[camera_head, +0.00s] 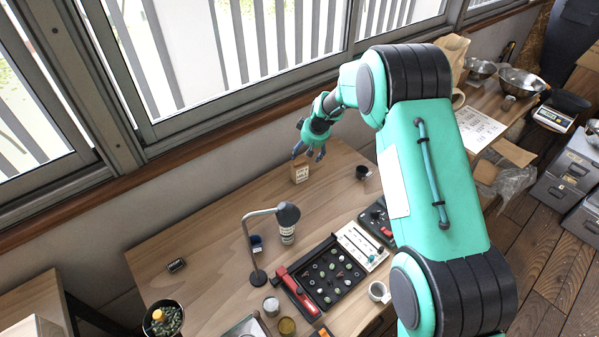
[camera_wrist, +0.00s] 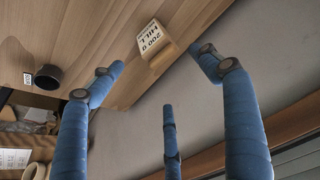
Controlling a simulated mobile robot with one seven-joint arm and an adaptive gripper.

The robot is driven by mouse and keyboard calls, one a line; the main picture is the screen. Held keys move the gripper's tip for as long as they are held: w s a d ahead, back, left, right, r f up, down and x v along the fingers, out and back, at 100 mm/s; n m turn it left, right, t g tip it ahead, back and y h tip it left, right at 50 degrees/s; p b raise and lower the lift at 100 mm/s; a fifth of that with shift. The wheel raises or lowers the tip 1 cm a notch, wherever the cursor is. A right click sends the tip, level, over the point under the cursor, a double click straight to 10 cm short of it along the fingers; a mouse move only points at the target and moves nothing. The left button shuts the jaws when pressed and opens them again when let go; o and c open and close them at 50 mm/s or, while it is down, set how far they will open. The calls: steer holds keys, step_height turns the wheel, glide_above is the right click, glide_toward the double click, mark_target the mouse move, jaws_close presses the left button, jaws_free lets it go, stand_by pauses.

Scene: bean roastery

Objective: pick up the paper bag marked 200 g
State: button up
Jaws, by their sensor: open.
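The paper bag marked 200 g (camera_head: 300,170) stands on the wooden table near its far edge, by the wall under the window. In the wrist view the small tan bag (camera_wrist: 157,45) shows its white label with "200 g" and more lettering, upside down in the picture. My gripper (camera_head: 311,153) is just above and behind the bag in the head view. In the wrist view its blue fingers (camera_wrist: 160,68) are spread wide, and the bag lies beyond the gap between their tips. The fingers look apart from the bag and hold nothing.
A small dark cup (camera_head: 362,172) stands to the bag's right; it also shows in the wrist view (camera_wrist: 48,77). A desk lamp (camera_head: 288,214), a black sample tray (camera_head: 312,287) and a white cup (camera_head: 379,291) stand nearer. The table left of the bag is clear.

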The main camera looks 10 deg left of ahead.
mark_target(301, 163)
steer(key=shift+x, duration=3.5)
steer(key=shift+f, duration=0.1)
steer(key=shift+b+x, duration=0.55)
steer(key=shift+x, duration=2)
steer(key=shift+c, duration=0.6)
jaws_close()
